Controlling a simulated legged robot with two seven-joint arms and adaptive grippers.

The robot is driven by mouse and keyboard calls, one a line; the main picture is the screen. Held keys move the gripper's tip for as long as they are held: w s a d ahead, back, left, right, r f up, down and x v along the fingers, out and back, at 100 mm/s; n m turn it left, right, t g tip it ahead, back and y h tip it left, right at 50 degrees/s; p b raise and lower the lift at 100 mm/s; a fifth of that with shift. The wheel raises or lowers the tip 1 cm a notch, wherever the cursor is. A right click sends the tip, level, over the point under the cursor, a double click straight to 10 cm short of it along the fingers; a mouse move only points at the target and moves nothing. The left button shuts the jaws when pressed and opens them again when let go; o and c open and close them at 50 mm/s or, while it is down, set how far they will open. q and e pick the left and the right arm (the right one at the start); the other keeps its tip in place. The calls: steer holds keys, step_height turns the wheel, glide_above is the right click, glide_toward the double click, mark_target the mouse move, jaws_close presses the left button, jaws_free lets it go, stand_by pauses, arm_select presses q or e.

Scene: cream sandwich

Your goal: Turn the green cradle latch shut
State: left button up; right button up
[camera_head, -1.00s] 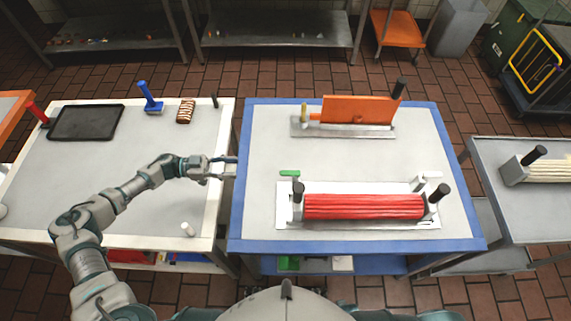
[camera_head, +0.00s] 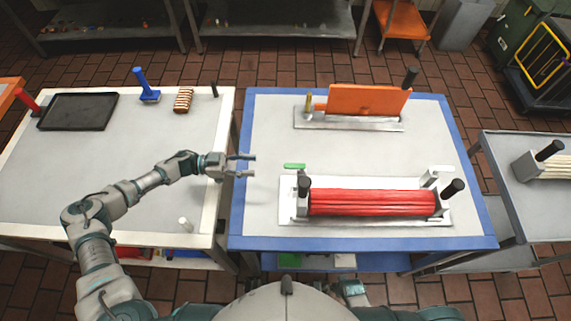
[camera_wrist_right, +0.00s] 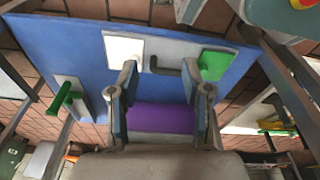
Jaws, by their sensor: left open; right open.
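The green latch (camera_head: 294,166) is a small bar at the back left corner of the white cradle base (camera_head: 289,190) on the blue-edged table. It lies roughly left to right in the picture. The cradle holds a bundle of long red rods (camera_head: 370,203) between grey end blocks with black knobs. My left gripper (camera_head: 254,165) is open and empty, over the table's left edge, left of the latch and apart from it. My right gripper (camera_wrist_right: 160,70) is open in the right wrist view, with a purple surface (camera_wrist_right: 160,118) showing between its fingers.
An orange plate (camera_head: 367,100) stands in a metal holder at the table's back. The left table carries a black tray (camera_head: 78,111), a blue-handled tool (camera_head: 147,88) and a striped block (camera_head: 183,100). The table between orange plate and cradle is clear.

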mark_target(292, 165)
arm_select(q)
steer(key=d, duration=1.3)
steer(key=shift+d+r, duration=0.1)
steer(key=shift+d, duration=0.15)
steer(key=shift+a, duration=0.6)
steer(key=shift+d, duration=0.55)
steer(key=c, duration=0.7)
steer(key=shift+d, duration=0.2)
jaws_close()
steer(key=shift+s, duration=0.1)
arm_select(e)
steer(key=shift+s+d+f, duration=0.25)
steer(key=shift+d+f, duration=0.5)
steer(key=shift+d, duration=0.05)
